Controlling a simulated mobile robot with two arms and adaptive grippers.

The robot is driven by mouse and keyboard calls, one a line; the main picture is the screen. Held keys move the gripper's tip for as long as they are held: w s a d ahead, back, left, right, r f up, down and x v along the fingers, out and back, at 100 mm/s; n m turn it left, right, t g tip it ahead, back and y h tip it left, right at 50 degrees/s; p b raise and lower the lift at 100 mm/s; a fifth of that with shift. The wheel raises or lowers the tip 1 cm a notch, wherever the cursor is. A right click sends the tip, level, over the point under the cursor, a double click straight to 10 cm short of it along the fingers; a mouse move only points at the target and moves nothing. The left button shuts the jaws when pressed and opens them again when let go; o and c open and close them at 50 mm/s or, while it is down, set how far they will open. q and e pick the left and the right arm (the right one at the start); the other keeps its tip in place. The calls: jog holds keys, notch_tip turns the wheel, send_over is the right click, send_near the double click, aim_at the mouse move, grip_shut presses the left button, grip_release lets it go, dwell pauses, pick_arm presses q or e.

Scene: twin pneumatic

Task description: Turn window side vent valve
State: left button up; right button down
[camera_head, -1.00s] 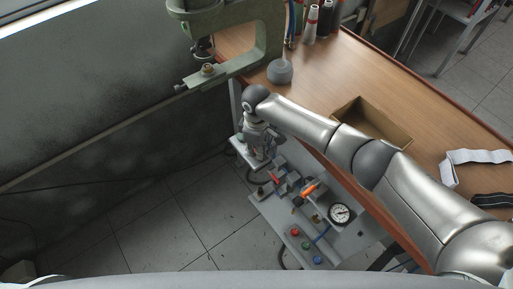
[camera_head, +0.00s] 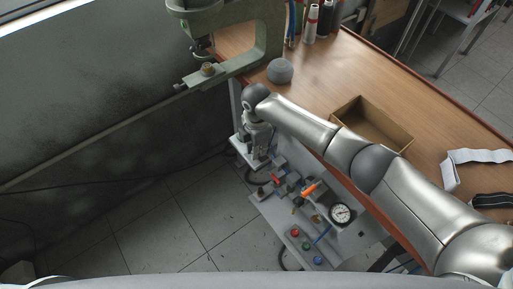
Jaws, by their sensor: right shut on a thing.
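A grey pneumatic panel (camera_head: 278,218) hangs low at the table's near side. It carries a round white pressure gauge (camera_head: 341,213), an orange-red valve handle (camera_head: 309,190), a smaller red part (camera_head: 277,180), and red, green and blue buttons (camera_head: 306,246). My right gripper (camera_head: 258,160) points down at the panel's far end, on the window side. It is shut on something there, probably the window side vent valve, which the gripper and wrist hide. My left gripper is not in view.
The wooden table (camera_head: 420,120) holds an open cardboard box (camera_head: 372,122), a grey dome (camera_head: 280,71) and bottles. A green press (camera_head: 230,45) stands at the table's far left corner. A dark wall is left; the tiled floor (camera_head: 170,225) is clear.

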jog(key=shift+n, duration=0.5)
jog(key=shift+r, duration=0.1)
jog(key=c, duration=1.4)
grip_release()
jog(key=shift+c, duration=0.2)
notch_tip(320, 180, up, 12)
